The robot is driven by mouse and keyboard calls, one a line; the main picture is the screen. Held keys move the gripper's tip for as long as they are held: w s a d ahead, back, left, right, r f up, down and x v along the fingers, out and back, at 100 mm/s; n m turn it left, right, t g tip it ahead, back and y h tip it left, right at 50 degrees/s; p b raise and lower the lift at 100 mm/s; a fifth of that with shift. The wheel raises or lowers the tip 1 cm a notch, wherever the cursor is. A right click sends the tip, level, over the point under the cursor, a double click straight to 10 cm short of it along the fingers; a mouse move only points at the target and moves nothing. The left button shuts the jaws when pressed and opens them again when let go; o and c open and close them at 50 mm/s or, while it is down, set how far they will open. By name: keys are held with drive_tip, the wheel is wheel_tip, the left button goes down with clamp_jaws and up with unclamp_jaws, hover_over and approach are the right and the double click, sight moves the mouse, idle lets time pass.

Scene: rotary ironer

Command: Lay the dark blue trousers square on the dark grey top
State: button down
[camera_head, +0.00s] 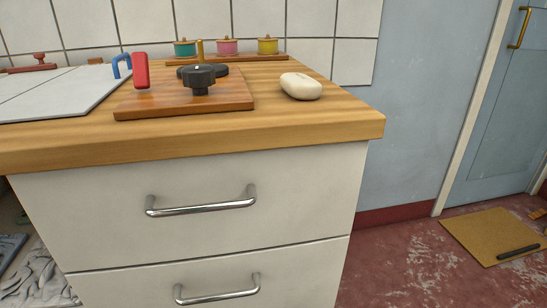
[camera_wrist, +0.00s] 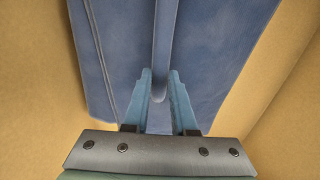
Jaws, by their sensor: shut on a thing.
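The blue trousers (camera_wrist: 215,50) fill the upper middle of the wrist view, with a raised fold running down the middle. My gripper (camera_wrist: 160,72) has its two light blue fingers on either side of that fold and is shut on the cloth. The trousers' upper end runs out of the picture. My gripper and the trousers do not show in the head view. I cannot make out the dark grey top in either view.
Plain tan surfaces (camera_wrist: 40,85) lie on both sides of the trousers, meeting at an edge on the right. The head view shows a wooden counter (camera_head: 300,120) over white drawers (camera_head: 200,210), with a cream soap-like block (camera_head: 300,86) on it. A tan mat (camera_head: 490,232) lies on the red floor.

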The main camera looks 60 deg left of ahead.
drive_tip(key=c, duration=0.6)
unclamp_jaws()
drive_tip(key=shift+c, duration=0.2)
wheel_tip(320, 180, up, 13)
drive_tip(key=p, duration=0.8)
